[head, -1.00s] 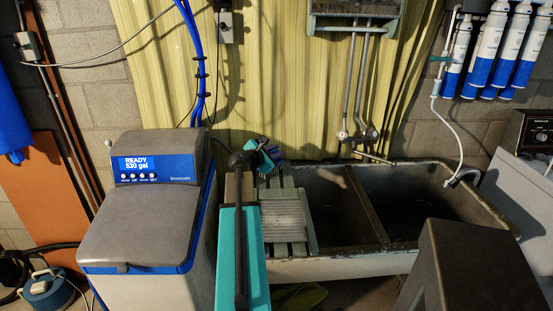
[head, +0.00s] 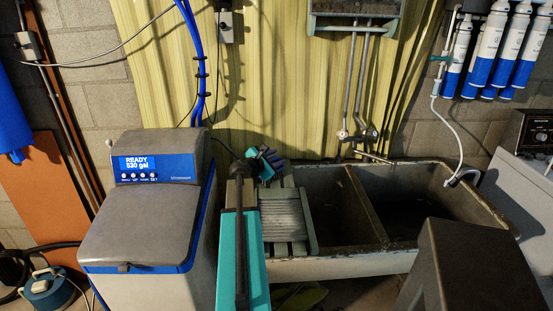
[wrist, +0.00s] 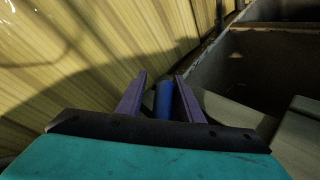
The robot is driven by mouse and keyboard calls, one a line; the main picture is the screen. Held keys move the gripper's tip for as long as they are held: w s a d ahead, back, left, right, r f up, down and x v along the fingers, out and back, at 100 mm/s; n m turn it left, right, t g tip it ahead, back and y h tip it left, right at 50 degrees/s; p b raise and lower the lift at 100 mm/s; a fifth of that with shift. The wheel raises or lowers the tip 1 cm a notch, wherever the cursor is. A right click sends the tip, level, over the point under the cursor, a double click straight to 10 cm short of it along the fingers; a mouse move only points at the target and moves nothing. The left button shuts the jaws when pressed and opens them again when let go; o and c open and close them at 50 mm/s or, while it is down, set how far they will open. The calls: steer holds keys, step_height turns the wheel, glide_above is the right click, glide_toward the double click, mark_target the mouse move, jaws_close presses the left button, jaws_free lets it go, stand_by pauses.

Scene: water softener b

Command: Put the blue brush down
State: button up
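The blue brush (wrist: 164,101) shows in the wrist view as a blue, rounded piece between my two purple fingers, with a visible gap on each side. My gripper (wrist: 161,76) is open around or just above it; the depth between them is hard to tell. In the head view my gripper (head: 278,162) is small and dark, at the back left of the sink by the yellow wall. The brush cannot be told clearly from the fingers there. The rest of the brush is hidden in the wrist view.
A slatted grey-green board (head: 309,221) with a ribbed panel lies across the sink's left end. Two deep basins of the sink (head: 451,259) open to its right. The water softener (head: 145,226) stands on the left. The corrugated yellow wall (head: 290,95) is close behind my gripper.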

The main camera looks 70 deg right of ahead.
stand_by(0.3)
steer(key=b+v, duration=0.1)
steer(key=v, duration=1.1)
stand_by(1.1)
